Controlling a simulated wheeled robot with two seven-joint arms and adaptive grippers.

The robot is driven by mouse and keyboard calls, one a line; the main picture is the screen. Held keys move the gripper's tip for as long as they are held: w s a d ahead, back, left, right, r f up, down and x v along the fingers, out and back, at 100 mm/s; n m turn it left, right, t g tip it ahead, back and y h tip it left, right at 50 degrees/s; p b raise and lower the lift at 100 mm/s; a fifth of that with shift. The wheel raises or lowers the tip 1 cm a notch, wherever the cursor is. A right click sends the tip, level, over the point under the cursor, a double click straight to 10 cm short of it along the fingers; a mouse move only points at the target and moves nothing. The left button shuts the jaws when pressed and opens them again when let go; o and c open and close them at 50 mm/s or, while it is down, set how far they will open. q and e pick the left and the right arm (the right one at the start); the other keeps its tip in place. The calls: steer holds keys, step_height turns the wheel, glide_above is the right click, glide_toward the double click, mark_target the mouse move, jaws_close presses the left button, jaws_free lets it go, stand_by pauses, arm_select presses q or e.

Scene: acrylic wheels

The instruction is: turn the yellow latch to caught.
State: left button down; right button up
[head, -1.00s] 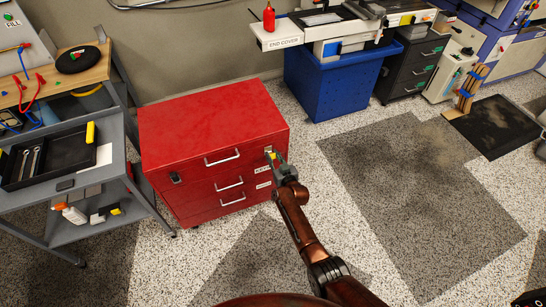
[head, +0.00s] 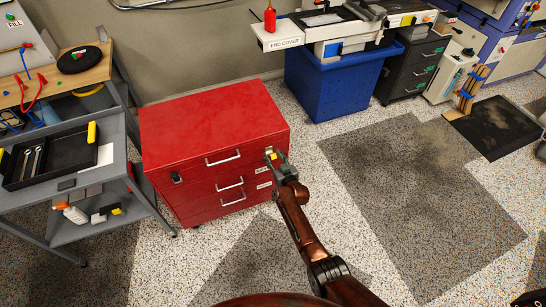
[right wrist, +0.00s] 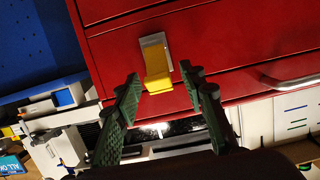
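The yellow latch (right wrist: 157,74) is on the front of the red drawer cabinet (head: 205,125), on a light metal plate, near the cabinet's right edge. It also shows small in the head view (head: 271,156). My right gripper (right wrist: 163,86) is open in the right wrist view, with one green finger on each side of the latch's lower end. A gap shows between each finger and the latch, and I cannot tell whether either touches. In the head view, the right gripper (head: 281,168) is just in front of the latch.
The cabinet has several drawers with silver handles (head: 223,159). A grey cart (head: 110,180) with a black tray stands to the left. A blue bin (head: 330,85) stands behind to the right. The speckled floor right of the cabinet is clear.

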steer(key=shift+s, duration=0.1)
steer(key=shift+s+d+r, duration=0.1)
steer(key=shift+s+d, duration=0.1)
steer(key=shift+s, duration=0.4)
steer(key=v, duration=1)
steer(key=shift+s, duration=0.2)
steer(key=shift+d+r, duration=0.1)
